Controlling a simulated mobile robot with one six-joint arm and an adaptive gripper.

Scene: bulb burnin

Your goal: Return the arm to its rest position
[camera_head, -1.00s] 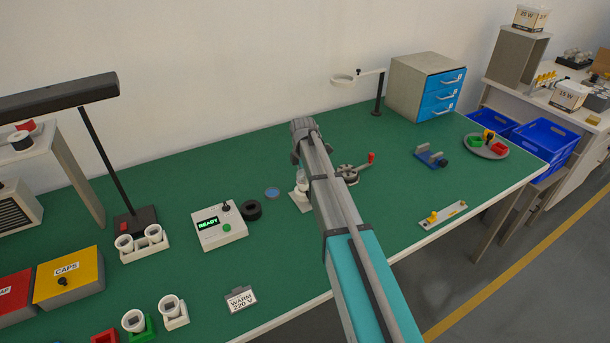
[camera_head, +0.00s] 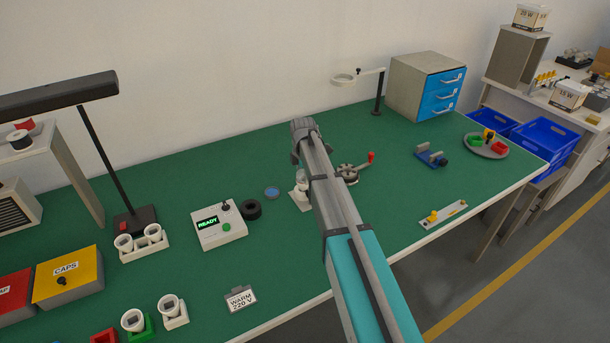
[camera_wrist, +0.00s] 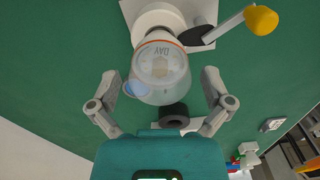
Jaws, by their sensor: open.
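My arm reaches out over the green bench, and the arm's far end (camera_head: 303,132) shows in the head view; the fingers are hard to make out there. In the wrist view my gripper (camera_wrist: 161,78) is open, with one finger on each side and both apart from the clear bulb (camera_wrist: 160,70). The bulb bears letters that look like "DAY" and has an orange ring at its base. It sits in a white round holder (camera_wrist: 165,22) on a pale base. A lever with a yellow knob (camera_wrist: 261,20) sticks out beside it. In the head view my arm partly hides this holder (camera_head: 299,198).
A control box (camera_head: 220,226) reading "READY" and a black ring (camera_head: 251,209) stand left of the arm. A crank device (camera_head: 349,174) is close on its right. A ring stand (camera_head: 378,95) and a blue-drawer cabinet (camera_head: 410,88) stand at the back.

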